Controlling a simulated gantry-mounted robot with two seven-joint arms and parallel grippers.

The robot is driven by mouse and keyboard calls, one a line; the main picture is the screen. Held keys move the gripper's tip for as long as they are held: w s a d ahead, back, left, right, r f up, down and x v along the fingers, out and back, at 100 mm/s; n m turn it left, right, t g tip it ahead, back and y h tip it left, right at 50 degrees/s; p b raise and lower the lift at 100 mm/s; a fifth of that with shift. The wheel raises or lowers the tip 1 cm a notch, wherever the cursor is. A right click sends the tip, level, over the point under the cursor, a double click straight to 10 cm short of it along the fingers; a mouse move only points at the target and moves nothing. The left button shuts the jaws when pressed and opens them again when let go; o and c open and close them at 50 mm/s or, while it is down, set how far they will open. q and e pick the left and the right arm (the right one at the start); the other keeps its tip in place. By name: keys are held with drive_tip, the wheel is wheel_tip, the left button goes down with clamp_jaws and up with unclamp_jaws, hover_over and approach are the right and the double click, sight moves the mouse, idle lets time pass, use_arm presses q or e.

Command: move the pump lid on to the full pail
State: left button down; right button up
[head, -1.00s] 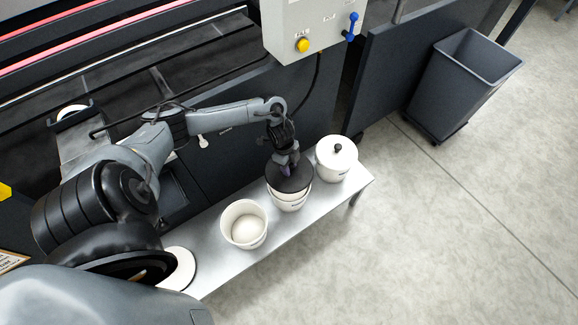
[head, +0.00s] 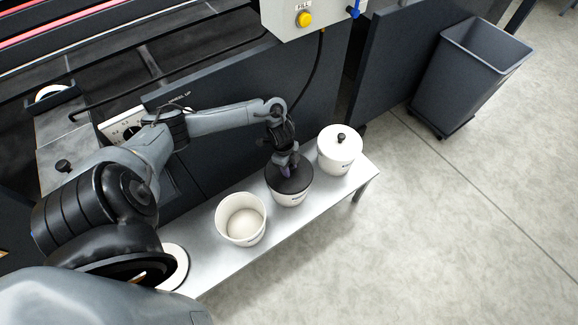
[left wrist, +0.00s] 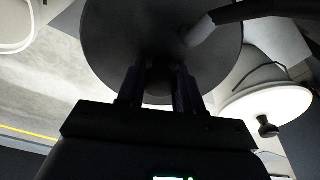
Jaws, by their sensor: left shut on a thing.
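The pump lid (head: 291,181) is a black disc. It lies over the mouth of the middle white pail (head: 289,199) and looks level with its rim. My left gripper (head: 287,166) is above the lid, shut on its middle part. In the left wrist view the lid (left wrist: 110,45) fills the upper middle, with the fingers (left wrist: 160,85) pointing at its centre. The contents of the middle pail are hidden under the lid. My right gripper is in neither view.
An open pail (head: 241,219) with a little pale content stands left on the metal bench (head: 215,258). A pail with a white knobbed lid (head: 338,146) stands close on the right. A white disc (head: 177,262) lies at the left end. A grey bin (head: 470,75) stands on the floor.

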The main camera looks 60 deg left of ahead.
use_arm(q)
drive_tip(key=shift+f, duration=0.15)
drive_tip(key=c, duration=0.7)
unclamp_jaws()
drive_tip(key=shift+w, duration=0.1)
drive_tip(key=shift+o, duration=0.2)
drive_tip(key=r+p, duration=0.1)
drive_tip(key=r, duration=0.2)
drive_tip(key=a+r+p, duration=0.1)
drive_tip(key=r+p, duration=0.1)
drive_tip(key=r, duration=0.1)
drive_tip(key=r+p, duration=0.2)
drive_tip(key=r, duration=0.1)
drive_tip(key=shift+s+a+r, duration=0.1)
drive_tip(key=shift+s+a, duration=0.05)
drive_tip(key=shift+s, duration=0.25)
drive_tip(key=shift+a+r, duration=0.1)
drive_tip(key=shift+r, duration=0.65)
drive_tip(key=shift+s, duration=0.1)
